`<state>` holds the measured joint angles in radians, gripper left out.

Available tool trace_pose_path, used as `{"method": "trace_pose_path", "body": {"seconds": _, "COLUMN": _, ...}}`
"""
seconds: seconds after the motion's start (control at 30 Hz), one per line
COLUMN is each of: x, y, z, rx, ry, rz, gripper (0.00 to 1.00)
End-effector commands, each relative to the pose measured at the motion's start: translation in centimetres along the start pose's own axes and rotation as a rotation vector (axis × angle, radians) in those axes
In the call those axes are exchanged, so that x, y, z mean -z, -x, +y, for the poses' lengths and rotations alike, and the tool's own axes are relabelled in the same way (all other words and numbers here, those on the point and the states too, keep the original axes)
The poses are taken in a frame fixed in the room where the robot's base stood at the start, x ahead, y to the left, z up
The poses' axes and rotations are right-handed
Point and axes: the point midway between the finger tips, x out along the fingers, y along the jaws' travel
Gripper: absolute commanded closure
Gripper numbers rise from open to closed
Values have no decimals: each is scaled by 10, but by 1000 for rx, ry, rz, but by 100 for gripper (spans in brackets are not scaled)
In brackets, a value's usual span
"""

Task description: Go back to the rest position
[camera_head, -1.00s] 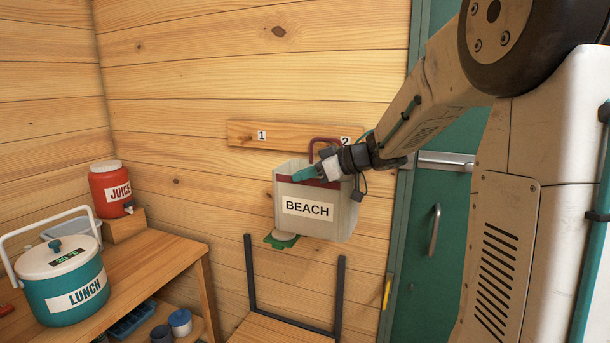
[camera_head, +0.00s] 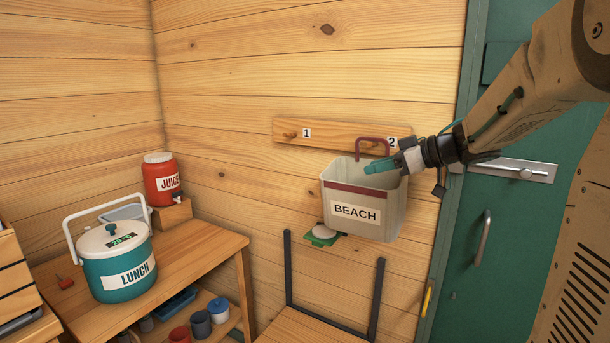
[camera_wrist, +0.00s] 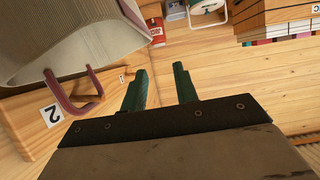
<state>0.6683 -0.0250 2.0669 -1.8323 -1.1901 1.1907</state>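The beach bag (camera_head: 340,190), pale with a red band and a BEACH label, hangs on the wall below the "2" mark of the peg board (camera_head: 340,134). Its red handle (camera_head: 372,140) loops up at the peg. My gripper (camera_head: 372,167) is in front of the bag's upper right part. In the wrist view my gripper's two teal fingers (camera_wrist: 158,80) are apart with nothing between them. The bag (camera_wrist: 70,40) and its handle (camera_wrist: 75,100) lie to their left there, apart from the fingers.
A wooden table (camera_head: 190,250) at left bears a LUNCH cooler (camera_head: 115,265) and a red JUICE jug (camera_head: 160,180). A chair (camera_head: 310,325) stands below the bag. A green door (camera_head: 500,230) is at right. Peg 1 (camera_head: 291,134) is empty.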

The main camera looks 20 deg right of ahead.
Motion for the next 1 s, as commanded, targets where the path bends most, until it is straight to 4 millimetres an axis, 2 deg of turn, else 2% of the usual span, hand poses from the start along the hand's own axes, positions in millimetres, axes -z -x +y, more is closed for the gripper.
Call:
{"method": "trace_pose_path", "body": {"seconds": 0.17, "x": 5, "y": -2, "z": 1, "rx": -27, "ry": 14, "rz": 9, "gripper": 70}}
{"method": "trace_pose_path", "body": {"seconds": 0.27, "x": 22, "y": -7, "z": 5, "rx": -134, "ry": 52, "rz": 40, "gripper": 70}}
{"method": "trace_pose_path", "body": {"seconds": 0.37, "x": 45, "y": -8, "z": 11, "rx": -324, "ry": 96, "rz": 74, "gripper": 70}}
{"method": "trace_pose_path", "body": {"seconds": 0.43, "x": 57, "y": -2, "z": 14, "rx": -481, "ry": 107, "rz": 82, "gripper": 70}}
{"method": "trace_pose_path", "body": {"seconds": 0.57, "x": 58, "y": 19, "z": 9, "rx": -737, "ry": 59, "rz": 30, "gripper": 70}}
{"method": "trace_pose_path", "body": {"seconds": 0.67, "x": 38, "y": 37, "z": -8, "rx": -879, "ry": -27, "rz": -67, "gripper": 70}}
{"method": "trace_pose_path", "body": {"seconds": 0.77, "x": 4, "y": 52, "z": -38, "rx": -955, "ry": -141, "rz": -210, "gripper": 70}}
{"method": "trace_pose_path", "body": {"seconds": 0.87, "x": -39, "y": 63, "z": -83, "rx": -954, "ry": -266, "rz": -389, "gripper": 70}}
{"method": "trace_pose_path", "body": {"seconds": 1.0, "x": -99, "y": 73, "z": -167, "rx": -821, "ry": -421, "rz": -662, "gripper": 70}}
